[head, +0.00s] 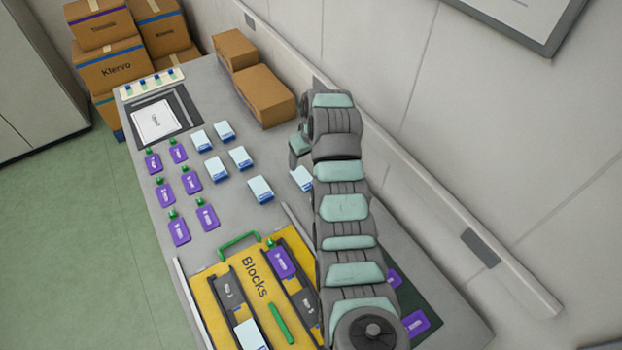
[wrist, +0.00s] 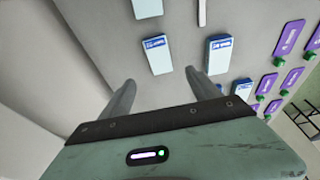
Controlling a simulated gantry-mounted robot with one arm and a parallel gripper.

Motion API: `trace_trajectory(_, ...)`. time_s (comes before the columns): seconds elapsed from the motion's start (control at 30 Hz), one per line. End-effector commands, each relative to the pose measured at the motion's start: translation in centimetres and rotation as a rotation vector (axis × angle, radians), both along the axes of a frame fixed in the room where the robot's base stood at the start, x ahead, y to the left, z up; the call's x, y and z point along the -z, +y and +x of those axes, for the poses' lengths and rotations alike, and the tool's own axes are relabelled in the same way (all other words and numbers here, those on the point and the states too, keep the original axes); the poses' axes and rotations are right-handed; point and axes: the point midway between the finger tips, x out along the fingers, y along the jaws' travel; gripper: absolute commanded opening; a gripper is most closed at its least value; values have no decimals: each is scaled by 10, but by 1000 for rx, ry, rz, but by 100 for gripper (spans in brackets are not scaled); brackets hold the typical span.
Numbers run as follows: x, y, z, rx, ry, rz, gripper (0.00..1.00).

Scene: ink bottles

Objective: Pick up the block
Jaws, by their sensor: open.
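Several white blocks with blue ends stand on the grey table. One block (head: 301,178) is partly hidden by my arm in the head view. In the wrist view a block (wrist: 157,55) lies ahead of and between my fingers, apart from them. Another block (wrist: 218,52) stands to its right, just beyond the right fingertip; a further block (wrist: 147,8) is cut by the top edge. My gripper (wrist: 165,84) is open with nothing between its fingers. In the head view its fingers are not clearly visible. More blocks (head: 240,157) stand toward the table's middle.
Purple bottles (head: 179,229) with green caps stand left of the blocks. A yellow tray (head: 213,305) marked "Blocks" holds a purple bottle (head: 281,262) and a block (head: 250,335). Cardboard boxes (head: 264,95) stand by the wall. A framed white sheet (head: 154,122) lies at the far end.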

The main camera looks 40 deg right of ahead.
Motion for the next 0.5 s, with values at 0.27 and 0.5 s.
trace_trajectory(0.27, 31, -1, 7, -1, 3, 2, 71)
trace_trajectory(0.5, 51, -3, 14, 0, -3, -2, 71)
